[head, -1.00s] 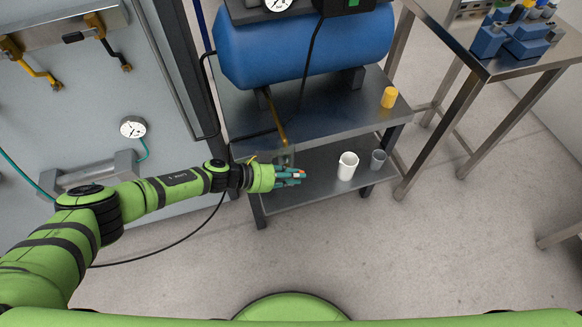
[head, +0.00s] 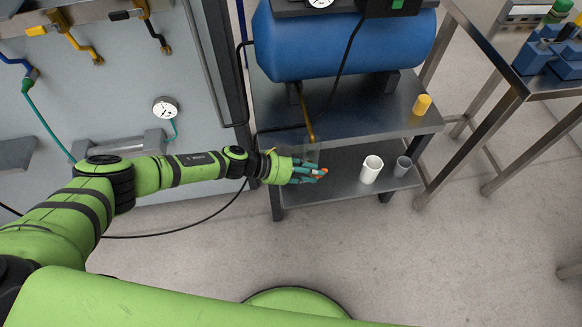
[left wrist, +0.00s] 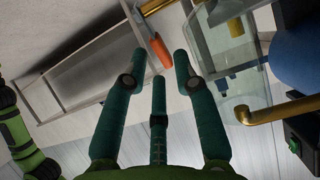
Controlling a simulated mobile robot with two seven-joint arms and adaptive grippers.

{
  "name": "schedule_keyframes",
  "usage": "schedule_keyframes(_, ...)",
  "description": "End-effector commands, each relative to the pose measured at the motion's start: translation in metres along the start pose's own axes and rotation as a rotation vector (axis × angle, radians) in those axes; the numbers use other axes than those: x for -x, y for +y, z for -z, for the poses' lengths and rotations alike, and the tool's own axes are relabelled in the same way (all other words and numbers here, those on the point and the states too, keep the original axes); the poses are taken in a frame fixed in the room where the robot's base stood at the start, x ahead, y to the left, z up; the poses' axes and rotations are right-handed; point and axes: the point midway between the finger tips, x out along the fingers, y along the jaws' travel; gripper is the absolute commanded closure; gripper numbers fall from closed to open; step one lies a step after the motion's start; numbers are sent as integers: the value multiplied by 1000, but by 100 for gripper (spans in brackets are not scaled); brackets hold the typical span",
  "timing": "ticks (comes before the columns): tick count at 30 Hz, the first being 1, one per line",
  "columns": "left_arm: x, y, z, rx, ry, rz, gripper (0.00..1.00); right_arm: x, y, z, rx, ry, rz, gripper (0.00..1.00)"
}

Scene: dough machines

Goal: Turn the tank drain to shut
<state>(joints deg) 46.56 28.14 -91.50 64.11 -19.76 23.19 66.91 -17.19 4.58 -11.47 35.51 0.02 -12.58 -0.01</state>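The blue tank (head: 340,45) lies on the metal stand. A brass drain pipe (head: 305,112) runs down from beneath it; a brass pipe end (left wrist: 262,113) also shows at the right of the left wrist view. A small orange handle (left wrist: 160,50) shows between the spread fingertips of my left gripper (left wrist: 160,65). My right gripper is out of view.
A clear container (left wrist: 225,60) is close beside the fingers. A white cup (head: 371,169) and grey cup (head: 402,167) stand on the lower shelf (head: 345,187). A yellow cup (head: 422,104) is on the upper shelf. The floor (head: 390,260) in front is clear.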

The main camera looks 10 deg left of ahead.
Motion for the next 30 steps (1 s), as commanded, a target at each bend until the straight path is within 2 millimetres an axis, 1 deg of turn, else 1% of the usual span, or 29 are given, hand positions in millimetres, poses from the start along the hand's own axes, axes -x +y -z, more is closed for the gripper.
schedule_keyframes(1, 12, -1, 0, 0, -1, 2, 71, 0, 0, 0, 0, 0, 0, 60)
schedule_keyframes(3, 27, -2, 0, -1, -2, 3, 71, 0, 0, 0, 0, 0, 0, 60)
schedule_keyframes(9, 69, 0, 0, -1, -1, 0, 71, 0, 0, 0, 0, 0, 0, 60)
schedule_keyframes(12, 84, 0, 0, -1, -1, 0, 71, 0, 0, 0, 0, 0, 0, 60)
schedule_keyframes(15, 94, 0, 0, 0, -1, 0, 71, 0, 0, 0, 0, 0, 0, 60)
schedule_keyframes(19, 100, 1, 0, 0, 0, -2, 71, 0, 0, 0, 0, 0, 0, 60)
schedule_keyframes(26, 100, 1, 0, 0, 0, -2, 71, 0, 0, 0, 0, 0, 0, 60)
schedule_keyframes(28, 99, 2, 1, 3, 4, -3, 48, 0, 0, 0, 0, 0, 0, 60)
schedule_keyframes(30, 92, 6, 6, 27, 34, -10, 48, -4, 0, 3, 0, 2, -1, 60)
